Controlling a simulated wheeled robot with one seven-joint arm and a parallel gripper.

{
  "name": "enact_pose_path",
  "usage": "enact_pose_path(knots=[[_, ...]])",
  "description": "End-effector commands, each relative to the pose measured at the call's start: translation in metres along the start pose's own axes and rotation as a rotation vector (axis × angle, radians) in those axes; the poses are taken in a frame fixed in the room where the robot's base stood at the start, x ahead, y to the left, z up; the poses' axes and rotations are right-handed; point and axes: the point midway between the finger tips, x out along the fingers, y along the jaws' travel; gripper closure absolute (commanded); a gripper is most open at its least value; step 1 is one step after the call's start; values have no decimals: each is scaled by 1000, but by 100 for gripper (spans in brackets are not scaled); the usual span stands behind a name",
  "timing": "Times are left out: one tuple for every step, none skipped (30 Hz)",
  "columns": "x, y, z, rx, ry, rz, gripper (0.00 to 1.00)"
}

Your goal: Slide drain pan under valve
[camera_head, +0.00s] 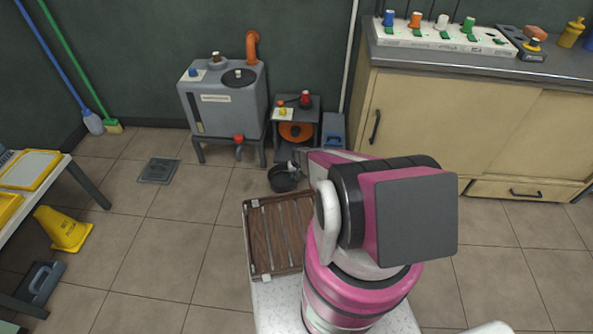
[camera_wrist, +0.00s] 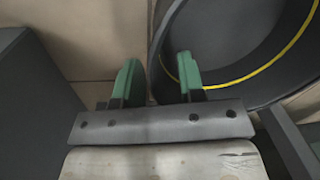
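The drain pan (camera_head: 282,183) is a dark round pan on the floor, right of and in front of the grey tank (camera_head: 225,98). The tank's valve (camera_head: 239,139) has a red top and a spout, low on its front. The pan is beside the valve, not below it. In the wrist view the pan (camera_wrist: 245,82) fills the upper right, with a yellow line inside. My gripper (camera_wrist: 158,68) has its green fingers apart, the right one over the pan's inside and the left one outside, with the near rim between them. Contact cannot be told. My arm hides part of the area in the head view.
A small stand with an orange reel (camera_head: 296,131) and a blue box (camera_head: 333,130) stand right of the tank. A wooden slatted tray (camera_head: 254,240) is nearer me. A floor drain (camera_head: 159,171) lies left. Floor left of the pan, before the tank, is clear.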

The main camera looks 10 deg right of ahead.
Motion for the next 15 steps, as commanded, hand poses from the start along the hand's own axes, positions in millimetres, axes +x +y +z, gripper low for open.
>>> enact_pose_path(knots=[[9, 0, -2, 0, -1, 0, 64], [13, 0, -2, 0, -1, 0, 64], [16, 0, -1, 0, 0, 0, 64], [19, 0, -1, 0, 0, 0, 64], [21, 0, -1, 0, 0, 0, 64], [22, 0, 0, 0, 0, 0, 64], [23, 0, 0, 0, 0, 0, 64], [24, 0, 0, 0, 0, 0, 64], [24, 0, 0, 0, 1, 0, 64], [24, 0, 0, 0, 1, 0, 64], [24, 0, 0, 0, 1, 0, 64], [23, 0, 0, 0, 1, 0, 64], [23, 0, 0, 0, 1, 0, 64], [23, 0, 0, 0, 1, 0, 64], [23, 0, 0, 0, 1, 0, 64]])
